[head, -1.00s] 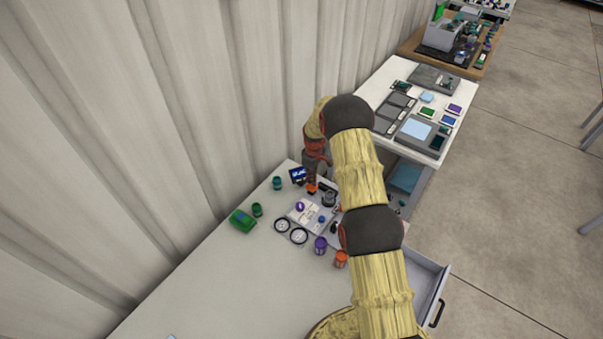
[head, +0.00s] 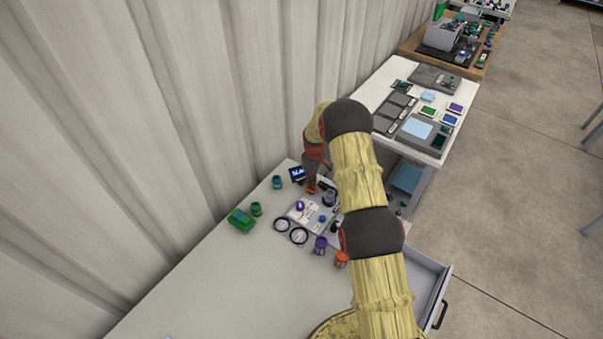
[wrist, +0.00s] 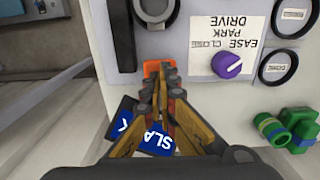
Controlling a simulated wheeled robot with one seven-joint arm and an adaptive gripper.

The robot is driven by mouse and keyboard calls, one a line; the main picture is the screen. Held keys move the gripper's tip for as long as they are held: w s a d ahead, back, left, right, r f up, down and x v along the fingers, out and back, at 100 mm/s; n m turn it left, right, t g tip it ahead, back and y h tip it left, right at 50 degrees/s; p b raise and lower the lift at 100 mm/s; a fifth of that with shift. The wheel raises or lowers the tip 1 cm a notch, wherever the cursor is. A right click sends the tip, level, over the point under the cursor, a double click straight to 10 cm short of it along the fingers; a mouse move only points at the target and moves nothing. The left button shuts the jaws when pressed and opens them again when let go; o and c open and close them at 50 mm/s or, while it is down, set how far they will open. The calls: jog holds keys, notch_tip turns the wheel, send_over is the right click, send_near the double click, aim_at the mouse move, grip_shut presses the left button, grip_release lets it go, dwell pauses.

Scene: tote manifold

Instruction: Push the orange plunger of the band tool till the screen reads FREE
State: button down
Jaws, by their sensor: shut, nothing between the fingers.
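The orange plunger (wrist: 152,68) shows in the wrist view as an orange block just beyond my fingertips. My gripper (wrist: 160,74) is shut and empty, its tips at the plunger; I cannot tell whether they touch it. The band tool's blue screen (wrist: 158,139) lies below my fingers, partly covered. Its letters "SLA" show, with a further piece at the left; the middle is hidden. In the head view the screen (head: 297,174) is small, left of my gripper (head: 312,189). The plunger is hidden there.
A purple knob (wrist: 227,64) stands by a label reading EASE, CLOSE, PARK, DRIVE. A black bar (wrist: 121,36) and a round metal part (wrist: 155,10) lie beyond the plunger. Green fittings (wrist: 289,128) are at the right. The table's near left part is clear.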

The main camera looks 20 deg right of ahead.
jog(key=shift+f, duration=0.45)
jog(key=shift+r, duration=0.15)
jog(key=shift+r+p, duration=0.35)
jog(key=shift+r, duration=1.65)
